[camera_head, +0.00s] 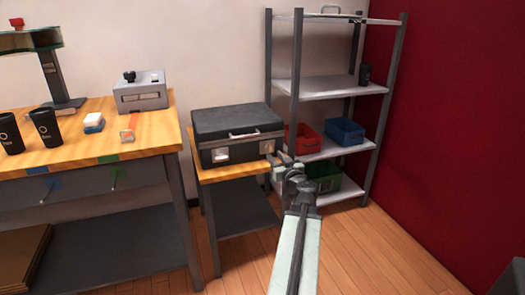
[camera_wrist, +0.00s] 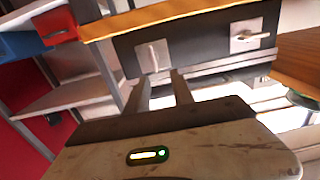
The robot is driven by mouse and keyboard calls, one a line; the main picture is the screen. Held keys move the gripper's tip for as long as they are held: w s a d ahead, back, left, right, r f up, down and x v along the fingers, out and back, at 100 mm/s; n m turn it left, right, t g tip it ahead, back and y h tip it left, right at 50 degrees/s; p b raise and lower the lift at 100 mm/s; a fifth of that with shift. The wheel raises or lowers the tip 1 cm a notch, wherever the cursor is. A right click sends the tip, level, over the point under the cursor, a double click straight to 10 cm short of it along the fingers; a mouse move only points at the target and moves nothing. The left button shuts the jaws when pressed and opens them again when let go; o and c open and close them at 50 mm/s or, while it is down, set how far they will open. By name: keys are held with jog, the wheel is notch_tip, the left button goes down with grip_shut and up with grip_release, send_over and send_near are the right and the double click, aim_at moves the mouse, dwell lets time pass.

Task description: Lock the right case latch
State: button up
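The dark grey case (camera_head: 238,122) stands closed on a small wooden-topped table. Its front carries a right latch (camera_head: 266,147) and a left latch (camera_head: 220,155), each on a pale plate. The wrist view is turned over, so the right latch (camera_wrist: 152,56) shows on the left there, its lever upright in the picture. The left latch (camera_wrist: 250,37) shows on the right, its lever lying roughly level. My gripper (camera_wrist: 162,77) is open and empty, its fingertips just in front of the right latch; contact cannot be told. In the head view my gripper (camera_head: 277,160) is at the case's front right corner.
A metal shelf (camera_head: 330,88) stands right of the case, holding a red bin (camera_head: 304,139), a blue bin (camera_head: 345,131) and a green bin (camera_head: 322,178). A workbench (camera_head: 150,135) with cups and a grey box is at left. The floor in front is clear.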

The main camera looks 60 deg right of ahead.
aim_at(269, 149)
jog(key=shift+h, duration=0.3)
jog(key=x, duration=0.7)
jog(key=shift+d+r, duration=0.1)
jog(key=shift+d, duration=0.5)
grip_shut()
jog(key=shift+a, duration=0.15)
